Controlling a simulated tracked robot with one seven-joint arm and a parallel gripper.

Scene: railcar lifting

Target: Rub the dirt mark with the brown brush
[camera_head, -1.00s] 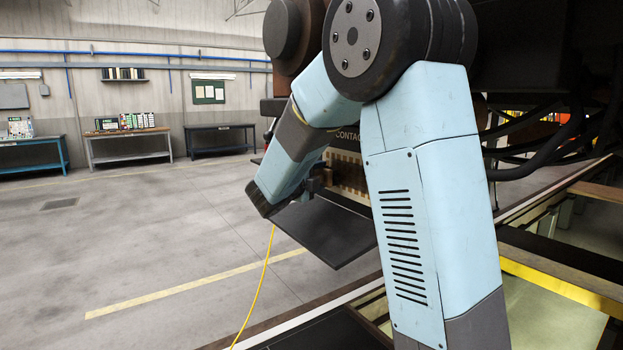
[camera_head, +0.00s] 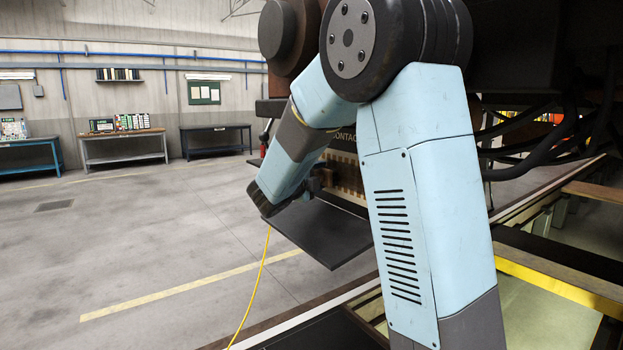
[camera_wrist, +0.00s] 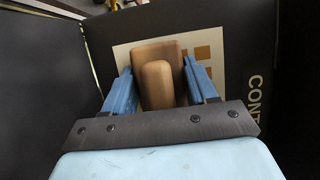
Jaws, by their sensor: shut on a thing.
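In the wrist view my gripper (camera_wrist: 160,78) has its two blue fingers on either side of the brown brush (camera_wrist: 157,86) and is shut on it. The brush's rounded wooden handle points toward the camera, and its wider wooden block lies beyond. The brush is in front of a pale panel (camera_wrist: 122,55) with brown squares. I cannot tell whether the brush touches the panel. No dirt mark can be made out; the brush hides part of the panel. In the head view my arm hides most of this area.
Dark walls surround the pale panel, with "CONT" lettering at its right. In the head view a dark flat plate (camera_head: 325,232) juts out below the panel. A yellow cable (camera_head: 256,295) hangs beside it. Open floor lies left, with workbenches (camera_head: 125,147) along the far wall.

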